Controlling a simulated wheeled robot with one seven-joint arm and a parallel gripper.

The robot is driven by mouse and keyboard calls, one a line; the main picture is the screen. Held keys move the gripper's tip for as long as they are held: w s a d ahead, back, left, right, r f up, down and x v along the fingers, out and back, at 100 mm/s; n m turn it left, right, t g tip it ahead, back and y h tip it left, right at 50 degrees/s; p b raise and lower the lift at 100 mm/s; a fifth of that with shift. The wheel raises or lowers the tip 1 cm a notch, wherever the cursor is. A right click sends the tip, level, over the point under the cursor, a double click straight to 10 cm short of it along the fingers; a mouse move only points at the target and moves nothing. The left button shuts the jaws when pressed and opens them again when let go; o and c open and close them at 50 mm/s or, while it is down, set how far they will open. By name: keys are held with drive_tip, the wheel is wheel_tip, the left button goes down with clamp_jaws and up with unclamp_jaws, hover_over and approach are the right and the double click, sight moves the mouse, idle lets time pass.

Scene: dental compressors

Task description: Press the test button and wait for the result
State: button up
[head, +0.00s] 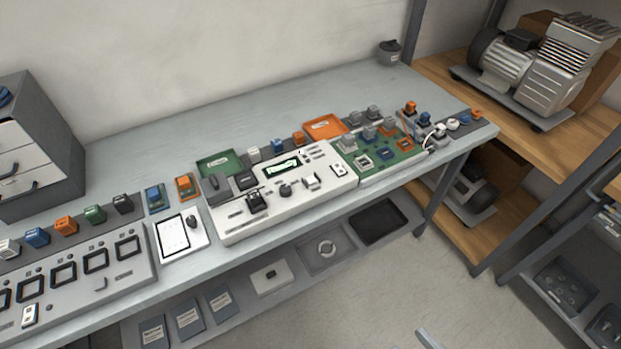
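A white test unit (237,232) sits on the grey bench, in the middle of the head view. It has a small lit display (281,168) with text too small to read. Its top carries a dark socket block (256,202), a round dark knob (285,190), a light raised part (312,181) and a small white switch plate (339,170). I cannot tell which of these is the test button. My gripper is not in view; only a pale sliver shows at the bottom edge, and I cannot tell what it is.
Right of the unit is a green circuit board (399,158) with colored modules. Left are a white tablet (173,238) and a panel (70,284) of square sockets. Green (219,163) and orange (326,127) trays stand behind. A compressor (540,65) rests on the right shelf. Floor in front is clear.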

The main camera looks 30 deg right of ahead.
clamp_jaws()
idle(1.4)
